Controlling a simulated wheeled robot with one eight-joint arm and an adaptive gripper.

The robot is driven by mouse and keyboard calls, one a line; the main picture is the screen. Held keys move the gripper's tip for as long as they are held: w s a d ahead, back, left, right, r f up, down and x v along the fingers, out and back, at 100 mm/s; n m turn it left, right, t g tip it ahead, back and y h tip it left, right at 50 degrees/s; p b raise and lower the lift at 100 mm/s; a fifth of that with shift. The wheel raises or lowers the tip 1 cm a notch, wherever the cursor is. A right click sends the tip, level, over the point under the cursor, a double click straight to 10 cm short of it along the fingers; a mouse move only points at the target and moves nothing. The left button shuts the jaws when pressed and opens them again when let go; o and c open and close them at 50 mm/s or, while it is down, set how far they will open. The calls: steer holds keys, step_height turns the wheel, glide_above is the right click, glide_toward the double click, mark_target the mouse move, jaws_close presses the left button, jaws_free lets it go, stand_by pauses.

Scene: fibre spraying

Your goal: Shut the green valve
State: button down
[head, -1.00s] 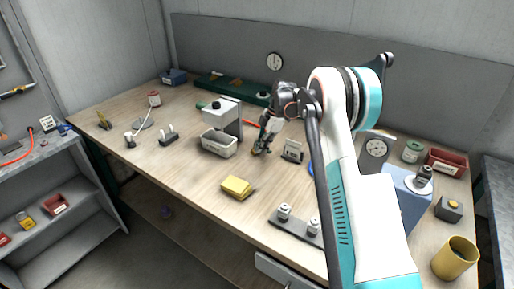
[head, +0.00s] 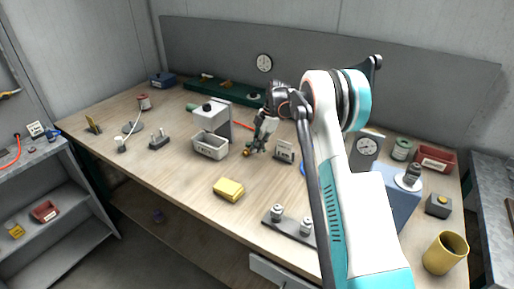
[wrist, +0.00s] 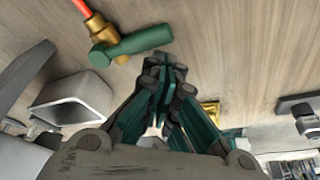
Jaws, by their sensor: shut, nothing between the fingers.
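The green valve handle (wrist: 142,41) shows in the wrist view as a thick bar running right from a brass fitting (wrist: 104,44). My gripper (wrist: 166,72) has its fingers together with nothing between them. Its tips appear just below the handle's right end in that view; whether they touch it I cannot tell. In the head view my gripper (head: 253,147) points down at the bench between a white open box and a small grey stand, and it hides most of the valve. A small brass-coloured bit (head: 247,153) shows by the fingertips.
A red hose (wrist: 81,8) runs to the fitting. The white box (head: 210,150) is close on the left. The grey stand (head: 284,153) is close on the right. A yellow block (head: 228,189) lies nearer on the wooden bench (head: 165,185). Bare wood lies around it.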

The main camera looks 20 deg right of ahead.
steer(key=shift+d, duration=0.15)
steer(key=v, duration=1.2)
